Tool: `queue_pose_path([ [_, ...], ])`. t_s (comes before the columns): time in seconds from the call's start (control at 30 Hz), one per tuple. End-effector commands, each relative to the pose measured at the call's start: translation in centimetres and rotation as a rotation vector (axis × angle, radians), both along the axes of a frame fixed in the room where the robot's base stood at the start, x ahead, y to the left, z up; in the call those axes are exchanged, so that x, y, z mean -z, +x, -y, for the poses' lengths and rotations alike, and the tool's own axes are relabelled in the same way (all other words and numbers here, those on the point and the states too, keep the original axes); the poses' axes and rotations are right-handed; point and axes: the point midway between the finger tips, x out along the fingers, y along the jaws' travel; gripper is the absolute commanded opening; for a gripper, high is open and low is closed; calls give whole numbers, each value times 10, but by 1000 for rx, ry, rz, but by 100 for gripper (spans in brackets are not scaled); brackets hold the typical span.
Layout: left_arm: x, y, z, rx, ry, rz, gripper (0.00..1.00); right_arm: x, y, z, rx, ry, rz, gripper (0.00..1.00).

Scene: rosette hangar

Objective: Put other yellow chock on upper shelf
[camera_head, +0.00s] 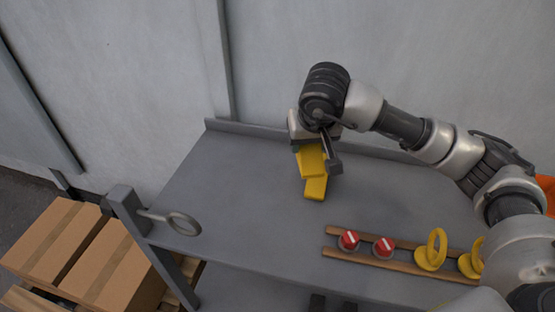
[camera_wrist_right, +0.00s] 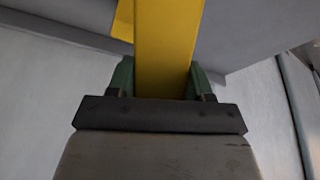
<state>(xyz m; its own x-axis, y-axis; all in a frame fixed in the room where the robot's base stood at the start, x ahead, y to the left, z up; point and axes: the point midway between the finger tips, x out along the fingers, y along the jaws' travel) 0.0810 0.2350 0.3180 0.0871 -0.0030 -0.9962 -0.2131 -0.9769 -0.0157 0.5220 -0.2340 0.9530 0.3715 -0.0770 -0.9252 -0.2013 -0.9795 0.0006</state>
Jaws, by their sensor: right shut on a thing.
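The grey upper shelf (camera_head: 235,190) fills the middle of the head view. My right gripper (camera_head: 318,152) is over its back part, pointing down, shut on a yellow chock (camera_head: 311,160). In the right wrist view the held chock (camera_wrist_right: 168,45) sits between the green finger pads of the gripper (camera_wrist_right: 160,80). A second yellow piece (camera_head: 316,188) shows just in front of and below the held chock. It also shows at the upper left in the wrist view (camera_wrist_right: 123,20). I cannot tell whether the held chock touches the shelf. My left gripper is not in view.
A wooden rack (camera_head: 333,254) at the shelf's front right holds two red round pieces (camera_head: 349,240) and two yellow ring-handled pieces (camera_head: 430,255). Cardboard boxes (camera_head: 55,235) stand lower left. The shelf's left half is clear.

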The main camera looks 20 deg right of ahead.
Motion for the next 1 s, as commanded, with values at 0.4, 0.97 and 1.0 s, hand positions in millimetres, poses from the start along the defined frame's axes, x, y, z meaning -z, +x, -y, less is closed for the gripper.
queue_pose_path([
  [0.4,-9,1,0,0,0,1,43,53,71,-54,-1,2,-2,20],
  [0.97,-14,1,0,0,0,1,43,102,84,-62,0,1,1,20],
  [1.0,-13,1,0,0,0,1,43,103,84,-62,0,1,2,20],
])
